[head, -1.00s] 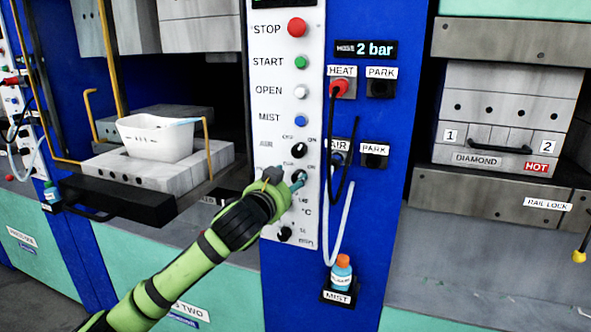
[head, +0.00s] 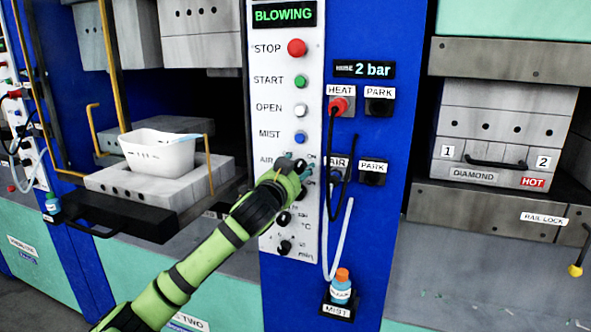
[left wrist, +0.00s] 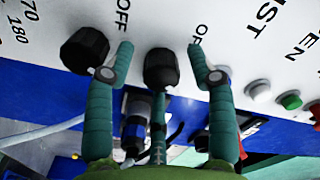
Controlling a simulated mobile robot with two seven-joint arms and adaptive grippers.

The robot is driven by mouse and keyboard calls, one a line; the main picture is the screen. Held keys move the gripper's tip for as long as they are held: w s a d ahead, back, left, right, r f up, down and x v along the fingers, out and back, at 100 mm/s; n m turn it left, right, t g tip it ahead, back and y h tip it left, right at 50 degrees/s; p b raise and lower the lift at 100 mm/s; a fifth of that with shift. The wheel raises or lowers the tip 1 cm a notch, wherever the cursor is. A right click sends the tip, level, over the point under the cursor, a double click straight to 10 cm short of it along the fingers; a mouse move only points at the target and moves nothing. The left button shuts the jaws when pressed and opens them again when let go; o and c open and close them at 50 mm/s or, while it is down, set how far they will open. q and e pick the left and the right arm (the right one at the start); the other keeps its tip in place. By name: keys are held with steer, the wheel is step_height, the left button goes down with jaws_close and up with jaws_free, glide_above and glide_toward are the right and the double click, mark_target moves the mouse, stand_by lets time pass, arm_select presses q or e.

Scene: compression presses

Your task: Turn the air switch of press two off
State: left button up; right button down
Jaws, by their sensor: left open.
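The control panel (head: 269,100) of press two carries a display reading BLOWING. Its air switch, a black knob (left wrist: 160,70), stands between the two fingers of my left gripper (left wrist: 160,52) in the left wrist view. The fingers are open, one on each side of the knob; I cannot tell if either touches it. In the head view my left gripper (head: 303,172) is at the AIR row and hides most of the knob. OFF lettering shows beside the fingers, but the knob's pointing direction is unclear. My right gripper is not in view.
A second black knob (left wrist: 85,50) is close beside the left-hand finger. The blue MIST button (head: 300,138) is just above the gripper. A black cable and a white hose (head: 340,240) hang to the right. A white bin (head: 158,153) stands on the press at left.

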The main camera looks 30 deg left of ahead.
arm_select(q)
steer(key=shift+c, duration=0.4)
jaws_close()
